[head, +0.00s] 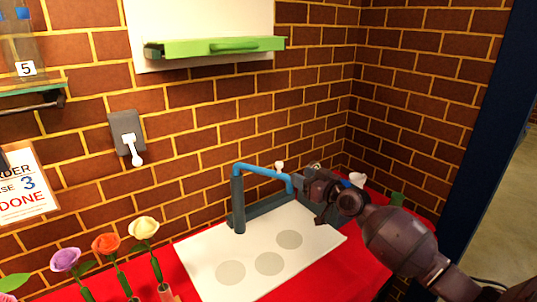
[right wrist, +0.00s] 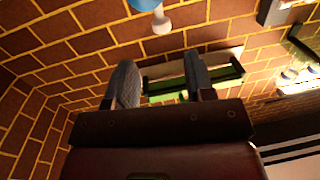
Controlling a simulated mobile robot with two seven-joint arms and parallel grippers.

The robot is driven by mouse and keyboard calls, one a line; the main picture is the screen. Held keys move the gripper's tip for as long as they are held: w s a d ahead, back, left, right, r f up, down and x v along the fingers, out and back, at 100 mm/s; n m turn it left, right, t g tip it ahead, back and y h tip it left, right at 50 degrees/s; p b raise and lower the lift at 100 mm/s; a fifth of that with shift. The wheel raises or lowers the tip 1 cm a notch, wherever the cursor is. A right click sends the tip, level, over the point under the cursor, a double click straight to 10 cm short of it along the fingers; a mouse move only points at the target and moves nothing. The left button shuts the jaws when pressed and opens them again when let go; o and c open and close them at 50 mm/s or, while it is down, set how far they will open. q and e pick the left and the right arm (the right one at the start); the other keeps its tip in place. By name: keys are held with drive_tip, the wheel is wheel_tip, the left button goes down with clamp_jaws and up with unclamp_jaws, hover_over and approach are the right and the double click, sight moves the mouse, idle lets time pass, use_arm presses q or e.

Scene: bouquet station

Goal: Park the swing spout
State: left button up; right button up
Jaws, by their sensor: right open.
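The blue swing spout (head: 262,170) stands on a dark post (head: 238,205) at the back of the white board. Its arm reaches right and its end turns down. A small white knob (head: 279,167) sits on top of the arm near that end. My right gripper (head: 306,184) is just right of the spout's end; whether they touch I cannot tell. In the right wrist view its two fingers are apart with nothing between them (right wrist: 160,75). There the white knob (right wrist: 161,23) and a bit of the blue spout (right wrist: 146,4) show beyond the fingertips. My left gripper is out of view.
The white board (head: 215,255) with grey discs lies on a red table (head: 352,262). Flowers (head: 106,243) stand at the front left. A green item (head: 397,199) is behind my right arm.

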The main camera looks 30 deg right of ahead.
sight(282, 165)
drive_tip(key=w, duration=0.3)
drive_tip(key=w+a, duration=0.1)
drive_tip(key=w, duration=0.4)
drive_tip(key=shift+w+a+r, duration=0.2)
drive_tip(key=shift+w+a, duration=0.15)
drive_tip(key=shift+a, duration=0.05)
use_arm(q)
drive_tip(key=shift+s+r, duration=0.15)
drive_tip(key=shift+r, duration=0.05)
use_arm(e)
drive_tip(key=shift+w+a, duration=0.1)
drive_tip(key=shift+w, duration=0.55)
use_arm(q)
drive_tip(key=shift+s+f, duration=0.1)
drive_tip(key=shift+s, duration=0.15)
use_arm(e)
clamp_jaws()
